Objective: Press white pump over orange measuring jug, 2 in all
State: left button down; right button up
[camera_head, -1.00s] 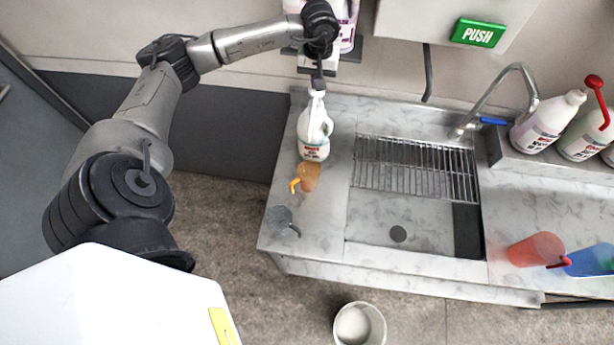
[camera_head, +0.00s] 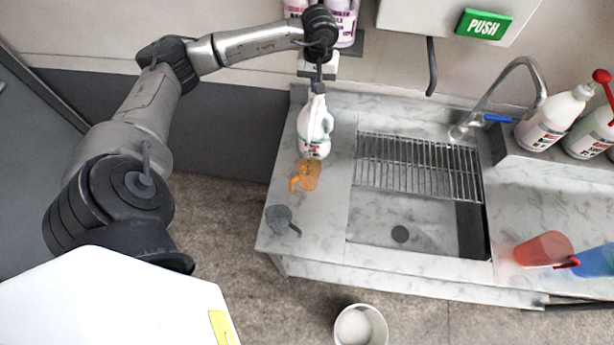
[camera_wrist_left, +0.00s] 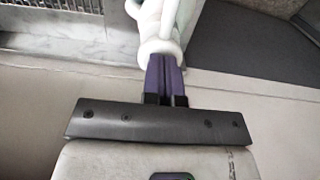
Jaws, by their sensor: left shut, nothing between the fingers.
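The white pump bottle (camera_head: 313,128) stands upright at the left end of the counter in the head view. Its white pump head (camera_wrist_left: 162,47) also shows in the left wrist view. The orange measuring jug (camera_head: 309,174) stands just in front of the bottle. My left gripper (camera_head: 318,86) is shut and empty, pointing down at the top of the pump. In the left wrist view its fingers (camera_wrist_left: 165,78) are together right at the pump head; whether they touch it I cannot tell. My right gripper is in neither view.
A grey jug (camera_head: 281,219) stands at the counter's front left. A sink with a wire rack (camera_head: 418,168) lies to the right. A red jug (camera_head: 545,250) and a blue jug (camera_head: 596,261) stand at right. More bottles (camera_head: 552,118) stand behind them. A white bucket (camera_head: 360,325) is on the floor.

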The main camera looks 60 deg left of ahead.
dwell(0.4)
pick_arm(q)
jog(key=shift+r+p, duration=1.45)
jog(key=shift+r, duration=0.8)
jog(key=shift+f, duration=0.3)
